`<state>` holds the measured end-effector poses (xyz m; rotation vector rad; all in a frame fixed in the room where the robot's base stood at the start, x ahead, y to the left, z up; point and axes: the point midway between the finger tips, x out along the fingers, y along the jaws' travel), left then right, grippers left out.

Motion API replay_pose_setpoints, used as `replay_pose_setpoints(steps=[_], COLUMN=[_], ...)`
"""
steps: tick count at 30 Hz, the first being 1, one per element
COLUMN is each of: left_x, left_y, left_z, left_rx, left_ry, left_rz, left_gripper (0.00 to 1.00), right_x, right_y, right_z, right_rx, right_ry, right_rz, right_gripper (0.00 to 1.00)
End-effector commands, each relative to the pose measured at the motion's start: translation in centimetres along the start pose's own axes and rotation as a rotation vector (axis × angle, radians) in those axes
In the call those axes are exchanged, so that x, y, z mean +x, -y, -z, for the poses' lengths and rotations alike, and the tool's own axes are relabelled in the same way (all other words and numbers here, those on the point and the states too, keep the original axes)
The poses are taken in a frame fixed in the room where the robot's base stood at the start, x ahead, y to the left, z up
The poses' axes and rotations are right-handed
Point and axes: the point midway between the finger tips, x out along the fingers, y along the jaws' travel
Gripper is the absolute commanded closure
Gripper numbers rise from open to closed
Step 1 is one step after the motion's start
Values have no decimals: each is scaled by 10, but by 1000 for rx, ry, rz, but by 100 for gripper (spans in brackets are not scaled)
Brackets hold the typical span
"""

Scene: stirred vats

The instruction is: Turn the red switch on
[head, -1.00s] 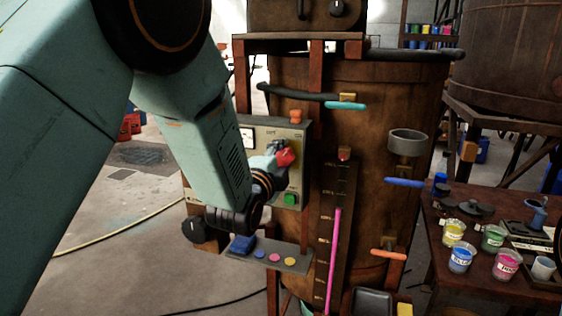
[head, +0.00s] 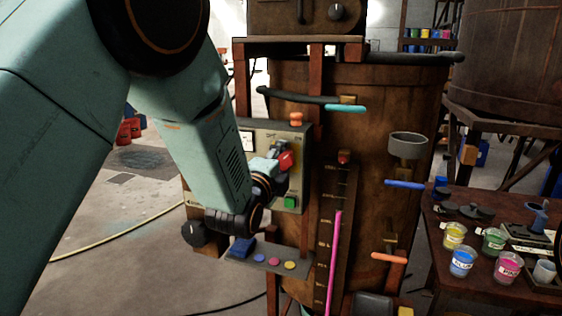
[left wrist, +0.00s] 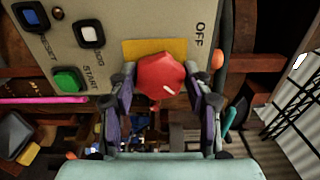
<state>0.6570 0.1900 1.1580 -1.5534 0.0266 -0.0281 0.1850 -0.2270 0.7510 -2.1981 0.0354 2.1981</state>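The red switch (left wrist: 161,78) is a faceted red knob on a mustard plate (left wrist: 125,50) on the grey control panel (left wrist: 85,25). The word OFF is printed beside it. In the head view the red switch (head: 285,160) shows just past my left gripper (head: 277,158). In the left wrist view my left gripper (left wrist: 160,88) has one finger on each side of the knob, very close to it. I cannot tell whether the fingers press on it. My right gripper is not in view.
A green START button (left wrist: 68,79), a white-capped button (left wrist: 88,33) and a blue RESET button (left wrist: 30,16) sit on the same panel. A ledge (head: 245,262) with coloured buttons lies below it. A brown vat (head: 370,130) stands right, beside a table with paint cups (head: 462,262).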

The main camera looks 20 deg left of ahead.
Motion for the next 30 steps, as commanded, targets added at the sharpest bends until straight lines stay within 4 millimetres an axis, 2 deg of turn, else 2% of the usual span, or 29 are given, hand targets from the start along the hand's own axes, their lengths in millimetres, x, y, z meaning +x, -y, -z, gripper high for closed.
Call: replay_pose_setpoints(steps=[1, 6, 17, 20, 30], left_x=[0, 0, -4, -14, -74], left_y=[0, 0, 0, 0, 0], left_z=[0, 0, 0, 0, 0], left_rx=[0, -1, -2, -2, 0], left_ry=[0, 0, 1, 0, 0], left_rz=[0, 0, -1, -2, -3], left_gripper=[43, 31, 31, 31, 31], right_x=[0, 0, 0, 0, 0], right_y=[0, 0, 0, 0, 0], right_z=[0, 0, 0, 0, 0], right_rx=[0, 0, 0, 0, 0], right_ry=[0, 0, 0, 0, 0], right_rz=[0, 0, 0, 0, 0], right_gripper=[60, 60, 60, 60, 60])
